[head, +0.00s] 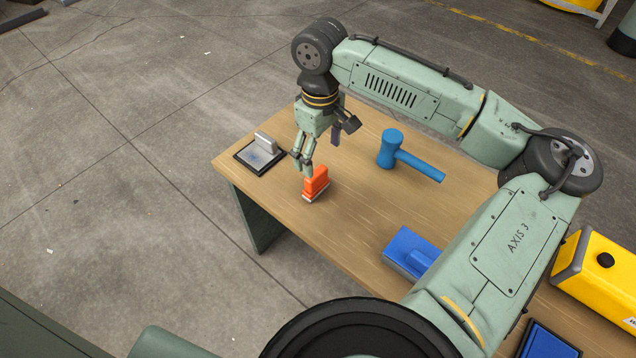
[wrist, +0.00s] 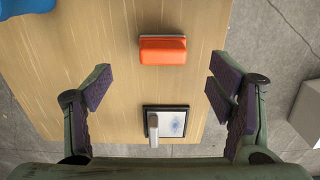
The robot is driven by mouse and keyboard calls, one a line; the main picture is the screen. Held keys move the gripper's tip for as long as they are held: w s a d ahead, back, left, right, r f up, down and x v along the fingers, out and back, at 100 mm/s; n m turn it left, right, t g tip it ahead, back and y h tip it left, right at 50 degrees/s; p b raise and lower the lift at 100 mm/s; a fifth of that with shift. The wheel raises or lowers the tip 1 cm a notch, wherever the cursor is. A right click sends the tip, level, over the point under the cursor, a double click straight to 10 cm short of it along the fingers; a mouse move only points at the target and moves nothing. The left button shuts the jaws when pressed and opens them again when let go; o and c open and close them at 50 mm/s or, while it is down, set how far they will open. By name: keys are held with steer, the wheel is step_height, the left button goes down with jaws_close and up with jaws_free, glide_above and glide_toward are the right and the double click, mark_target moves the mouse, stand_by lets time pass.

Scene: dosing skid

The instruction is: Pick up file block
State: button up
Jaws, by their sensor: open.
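The file block, which I take to be the orange block with a pale base (head: 316,184), sits on the wooden table near its front left edge. In the wrist view the orange block (wrist: 163,50) lies ahead of the fingertips, between their lines, with its long side across the picture. My gripper (head: 303,165) is open and empty, pointing down just above and beside the block. Its purple-padded fingers stand wide apart in the wrist view (wrist: 160,88). No contact with the block shows.
A black-framed plate with a grey handled piece (head: 260,153) lies at the table's left corner. A blue handled block (head: 412,252) and a yellow case (head: 598,272) are nearer right. Bare wood surrounds the orange block.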

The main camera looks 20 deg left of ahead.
mark_target(316, 173)
steer(key=f, duration=0.5)
steer(key=f+p, duration=0.1)
steer(key=f, duration=0.2)
steer(key=shift+a+f, duration=0.2)
steer(key=shift+a, duration=0.15)
steer(key=shift+c, duration=0.5)
steer(key=c, duration=1.2)
